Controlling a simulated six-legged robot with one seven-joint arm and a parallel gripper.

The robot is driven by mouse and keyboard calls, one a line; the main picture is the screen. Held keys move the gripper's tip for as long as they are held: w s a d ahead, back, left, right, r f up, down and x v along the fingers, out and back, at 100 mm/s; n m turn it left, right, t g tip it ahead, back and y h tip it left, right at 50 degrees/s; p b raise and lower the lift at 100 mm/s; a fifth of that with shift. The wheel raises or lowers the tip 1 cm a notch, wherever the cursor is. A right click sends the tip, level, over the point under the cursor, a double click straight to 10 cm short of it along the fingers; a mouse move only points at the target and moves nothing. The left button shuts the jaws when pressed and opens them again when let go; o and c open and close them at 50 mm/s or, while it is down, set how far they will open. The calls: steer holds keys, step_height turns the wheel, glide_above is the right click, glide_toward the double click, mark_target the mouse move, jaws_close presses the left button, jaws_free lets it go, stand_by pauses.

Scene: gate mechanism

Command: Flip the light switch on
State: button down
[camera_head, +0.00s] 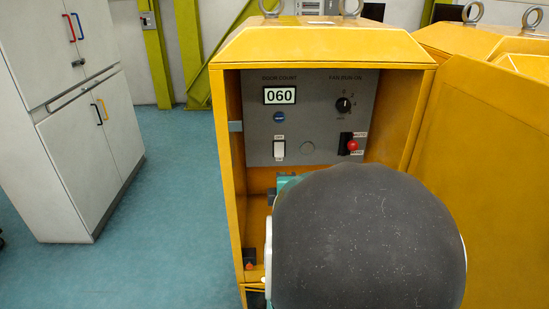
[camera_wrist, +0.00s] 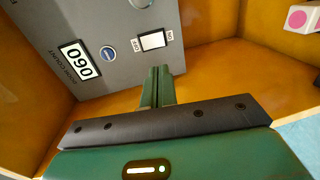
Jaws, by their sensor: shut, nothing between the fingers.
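The white rocker light switch (camera_head: 279,149) is on the grey panel (camera_head: 325,110) inside the yellow cabinet, below a small blue button. It also shows in the wrist view (camera_wrist: 152,40), with small labels at its two ends. I cannot tell which way it is tipped. My gripper (camera_wrist: 158,72) is shut and empty, its green fingers pointing toward the panel. In the wrist view the fingertips appear just below the switch, with no clear contact. In the head view my dark rounded arm link hides most of the gripper; only a teal part shows.
The panel also carries a door counter reading 060 (camera_head: 280,96), a black rotary knob (camera_head: 343,105) and a red knob (camera_head: 351,145). The yellow cabinet's side walls (camera_head: 229,150) flank the panel. A white cupboard (camera_head: 95,150) stands left, with open blue floor between.

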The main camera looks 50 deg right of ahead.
glide_toward(279, 156)
steer(key=x, duration=0.6)
steer(key=shift+w+d+r, duration=0.15)
steer(key=shift+w+d, duration=0.1)
steer(key=shift+d, duration=0.1)
stand_by(0.3)
steer(key=shift+w+d, duration=0.15)
stand_by(0.4)
